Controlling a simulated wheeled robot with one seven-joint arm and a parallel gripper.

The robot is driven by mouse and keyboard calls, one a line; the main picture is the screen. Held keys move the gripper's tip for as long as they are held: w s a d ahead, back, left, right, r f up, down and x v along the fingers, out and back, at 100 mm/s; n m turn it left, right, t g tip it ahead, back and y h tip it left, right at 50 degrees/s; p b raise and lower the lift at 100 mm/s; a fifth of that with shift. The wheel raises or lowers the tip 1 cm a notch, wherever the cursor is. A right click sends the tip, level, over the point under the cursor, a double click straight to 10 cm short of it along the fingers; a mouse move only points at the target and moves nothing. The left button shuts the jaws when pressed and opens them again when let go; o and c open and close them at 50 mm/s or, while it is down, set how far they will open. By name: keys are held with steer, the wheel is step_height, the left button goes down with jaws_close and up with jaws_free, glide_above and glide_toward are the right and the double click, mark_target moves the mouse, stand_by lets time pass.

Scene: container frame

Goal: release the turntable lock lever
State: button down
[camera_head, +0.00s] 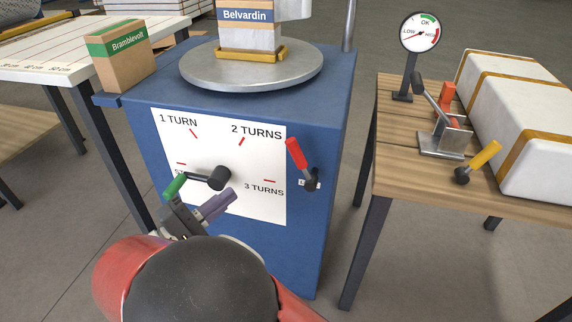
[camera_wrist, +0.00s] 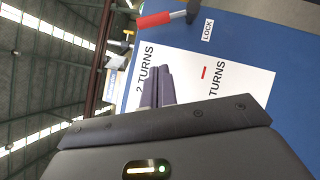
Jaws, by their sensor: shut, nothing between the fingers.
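The lock lever (camera_head: 296,153) has a red grip and a dark pivot at the right of the blue cabinet's front face. It tilts up and to the left from its pivot. In the wrist view the red lever (camera_wrist: 156,19) is at the top, beside a LOCK label (camera_wrist: 208,30). My gripper (camera_head: 230,194) is in front of the white dial panel, below and left of the lever and apart from it. Its purple-grey fingers (camera_wrist: 157,84) are shut and empty in the wrist view. The round turntable (camera_head: 252,68) on top carries a box labelled Belvardin (camera_head: 246,38).
A black crank (camera_head: 218,177) with a green handle (camera_head: 175,186) is close by my gripper, on the dial panel (camera_head: 240,155). A Bramblevolt box (camera_head: 125,62) stands at left. The wooden table (camera_head: 400,160) at right holds a gauge (camera_head: 420,32), a clamp and wrapped packages.

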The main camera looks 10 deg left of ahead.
mark_target(301, 162)
steer(key=shift+s+a+t, duration=0.3)
steer(key=shift+a, duration=0.05)
steer(key=s+d+x, duration=0.1)
steer(key=d+x, duration=0.1)
steer(key=x, duration=1.1)
steer(key=shift+s+r+p, duration=0.35)
steer(key=shift+r, duration=0.05)
